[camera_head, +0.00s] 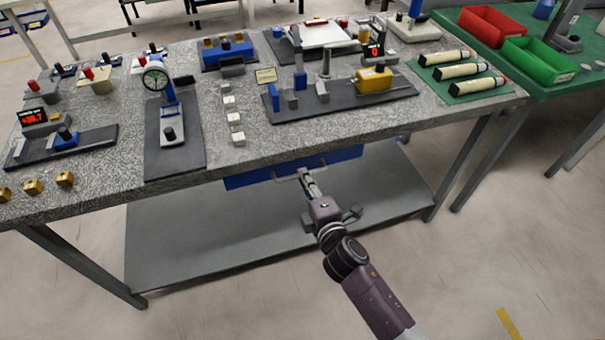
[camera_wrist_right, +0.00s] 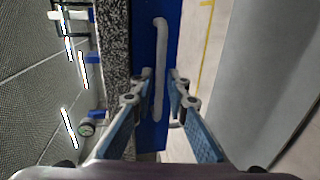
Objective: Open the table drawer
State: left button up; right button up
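The blue drawer front (camera_head: 247,179) sits under the front edge of the speckled grey table (camera_head: 235,160). It looks flush with the table edge, with no gap visible. Its grey bar handle (camera_head: 287,178) shows in the head view and also as a long bar handle (camera_wrist_right: 160,50) in the right wrist view. My right gripper (camera_head: 308,178) is at the handle. In the wrist view its fingers (camera_wrist_right: 160,84) are apart, one on each side of the handle bar, with a visible gap. My left gripper is not in view.
Gauges, fixtures and small blocks crowd the tabletop. A grey lower shelf (camera_head: 190,235) lies below the drawer. Table legs (camera_head: 465,165) stand at the right. A green table (camera_head: 540,80) with red and green bins is beyond. The floor in front is clear.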

jog(key=shift+x, duration=1.25)
jog(key=shift+c, duration=0.7)
grip_shut()
jog(key=shift+s, duration=0.1)
